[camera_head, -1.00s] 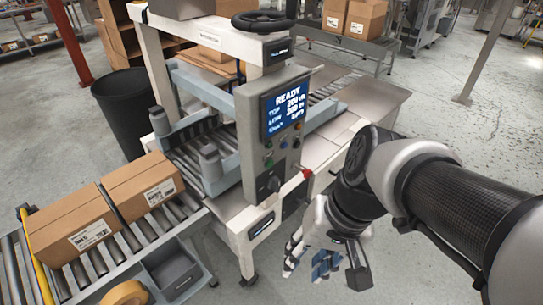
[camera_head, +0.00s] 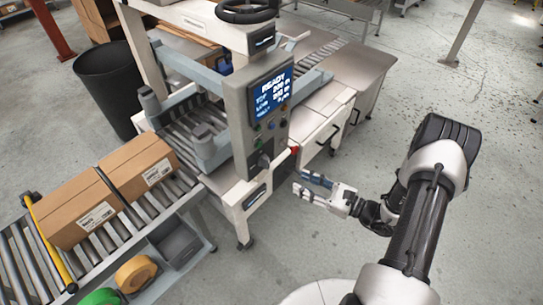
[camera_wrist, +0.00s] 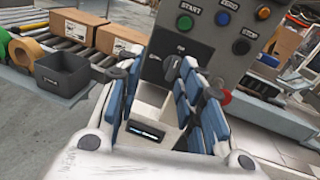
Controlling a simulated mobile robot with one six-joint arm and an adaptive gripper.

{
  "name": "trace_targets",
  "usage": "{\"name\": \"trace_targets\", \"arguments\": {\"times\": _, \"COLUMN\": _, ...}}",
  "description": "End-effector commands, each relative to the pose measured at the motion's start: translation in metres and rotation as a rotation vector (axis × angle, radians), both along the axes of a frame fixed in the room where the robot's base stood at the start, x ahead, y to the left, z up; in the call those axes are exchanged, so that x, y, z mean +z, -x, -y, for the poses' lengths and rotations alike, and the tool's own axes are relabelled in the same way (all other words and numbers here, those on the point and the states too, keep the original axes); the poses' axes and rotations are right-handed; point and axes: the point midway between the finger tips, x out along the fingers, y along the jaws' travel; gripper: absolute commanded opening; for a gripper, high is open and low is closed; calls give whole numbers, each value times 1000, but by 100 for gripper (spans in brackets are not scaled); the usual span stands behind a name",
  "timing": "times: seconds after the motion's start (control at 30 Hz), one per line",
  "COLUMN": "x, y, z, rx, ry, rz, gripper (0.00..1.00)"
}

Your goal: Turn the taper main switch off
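The taper (camera_head: 240,110) stands with its grey control panel facing me and its screen (camera_head: 271,92) lit with READY. A dark rotary knob, which looks like the main switch (camera_head: 263,160), is low on the panel. In the wrist view the main switch (camera_wrist: 172,67) shows between the fingertips, ahead of them. Its exact setting is too small to read. My gripper (camera_head: 301,183) is open and empty, to the right of and below the panel, apart from it. In the wrist view its blue-padded fingers (camera_wrist: 157,72) are spread.
A red part (camera_head: 294,150) sticks out at the panel's right edge; my right finger partly covers it in the wrist view. START (camera_wrist: 185,22), ZERO and STOP (camera_wrist: 241,46) buttons sit above the knob. Cartons (camera_head: 92,205) lie on the left rollers.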

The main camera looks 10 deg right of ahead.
Motion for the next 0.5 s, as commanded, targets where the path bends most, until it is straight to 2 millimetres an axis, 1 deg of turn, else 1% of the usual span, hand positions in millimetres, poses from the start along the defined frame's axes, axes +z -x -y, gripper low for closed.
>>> {"name": "trace_targets", "arguments": {"times": 0.03, "x": -11, "y": 2, "z": 9, "rx": -57, "ry": -34, "rz": -16, "gripper": 35}}
{"name": "trace_targets", "arguments": {"times": 0.1, "x": -24, "y": 3, "z": 17, "rx": -115, "ry": -62, "rz": -29, "gripper": 35}}
{"name": "trace_targets", "arguments": {"times": 0.23, "x": -36, "y": 4, "z": 25, "rx": -170, "ry": -87, "rz": -39, "gripper": 35}}
{"name": "trace_targets", "arguments": {"times": 0.37, "x": -39, "y": -5, "z": 19, "rx": -177, "ry": -89, "rz": -40, "gripper": 35}}
{"name": "trace_targets", "arguments": {"times": 0.5, "x": -39, "y": -24, "z": 3, "rx": -171, "ry": -88, "rz": -39, "gripper": 35}}
